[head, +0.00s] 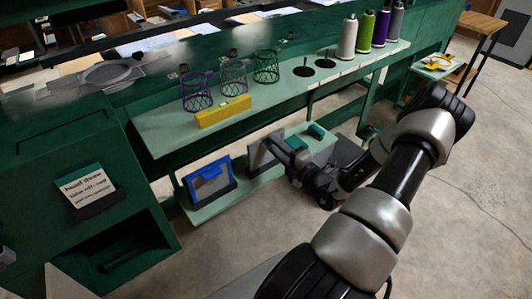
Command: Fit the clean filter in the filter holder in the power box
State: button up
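A blue-framed panel with a grey face (209,181), possibly a filter, stands tilted in a dark stand on the low green shelf. A grey panel (262,156), possibly another filter, stands to its right on the same shelf. Which one is clean I cannot tell. My gripper (284,158) is low, right beside the grey panel, and overlaps its right edge in this view. The fingers are small and dark, so I cannot tell whether they touch or hold it. A green cabinet (82,146) at the left, perhaps the power box, has a dark recess (128,258) low down. No filter holder is clearly identifiable.
The upper shelf (160,133) carries wire baskets (233,78), a yellow box (223,111) and several thread spools (365,32). A small green roll (316,131) lies near my gripper. A sign (88,190) leans on the cabinet. The concrete floor (225,245) in front is clear.

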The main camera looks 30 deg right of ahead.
grip_shut()
jog(key=shift+r, duration=0.1)
notch_tip(320, 180, up, 4)
jog(key=p, duration=0.4)
jog(key=shift+r, duration=0.15)
dwell(0.5)
jog(key=s+d+p, duration=0.1)
jog(key=s+p, duration=0.2)
jog(key=s, duration=1.3)
jog(key=shift+p, duration=0.3)
jog(key=shift+d, duration=0.1)
